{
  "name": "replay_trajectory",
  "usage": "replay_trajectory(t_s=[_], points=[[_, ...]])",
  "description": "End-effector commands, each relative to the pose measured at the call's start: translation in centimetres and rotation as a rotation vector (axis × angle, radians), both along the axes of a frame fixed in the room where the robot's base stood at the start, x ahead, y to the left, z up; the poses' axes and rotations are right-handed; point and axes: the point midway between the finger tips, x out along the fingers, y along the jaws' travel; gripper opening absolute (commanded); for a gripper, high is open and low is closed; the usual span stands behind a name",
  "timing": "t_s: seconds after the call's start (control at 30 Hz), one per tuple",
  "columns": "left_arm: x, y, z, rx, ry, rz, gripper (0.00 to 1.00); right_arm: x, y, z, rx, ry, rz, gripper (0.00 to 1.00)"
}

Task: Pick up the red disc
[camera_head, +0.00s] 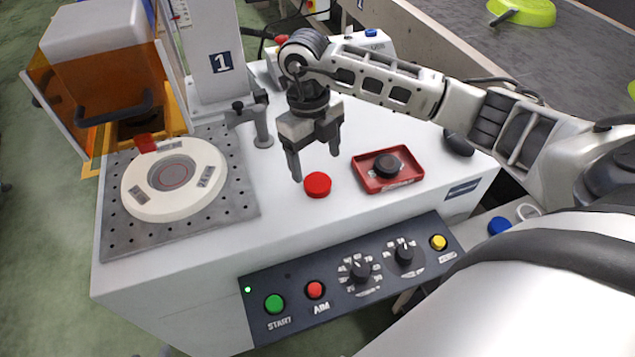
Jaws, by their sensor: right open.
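The red disc (317,185) lies on the white machine top, left of a small red tray. My right gripper (317,165) hangs just above and behind the disc in the picture, fingers pointing down. Its jaws are open and nothing is between them. One finger shows left of the disc and the other to its upper right. I cannot tell the exact height of the fingertips above the top. My left gripper is not in view.
The red tray (360,173) holds a black disc (387,165). A round white fixture (136,187) sits on a perforated plate at left. A control panel (290,275) with buttons and knobs runs along the front. A conveyor (560,60) is at upper right.

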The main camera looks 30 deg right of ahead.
Motion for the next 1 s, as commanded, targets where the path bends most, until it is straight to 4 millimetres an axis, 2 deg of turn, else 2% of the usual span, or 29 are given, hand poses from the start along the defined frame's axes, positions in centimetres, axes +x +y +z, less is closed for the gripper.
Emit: replay_trajectory(t_s=[0.23,0.4,0.67,0.7,0.87,1.0], points=[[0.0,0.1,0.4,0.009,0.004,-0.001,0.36,-0.4,0.1,-3.0,0.001,0.006,0.0,0.75],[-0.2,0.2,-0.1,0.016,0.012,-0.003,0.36,-0.5,0.0,-5.0,0.001,0.002,0.0,0.75],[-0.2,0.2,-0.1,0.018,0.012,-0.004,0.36,-0.5,0.0,-5.3,0.001,0.0,0.001,0.75],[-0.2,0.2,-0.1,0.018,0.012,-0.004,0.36,-0.5,0.0,-5.3,0.001,0.0,0.001,0.7],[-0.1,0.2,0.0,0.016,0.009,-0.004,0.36,-0.5,0.0,-5.3,0.001,0.0,0.001,0.25],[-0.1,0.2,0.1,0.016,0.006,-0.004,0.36,-0.5,0.0,-5.2,0.001,-0.001,0.001,0.24]])
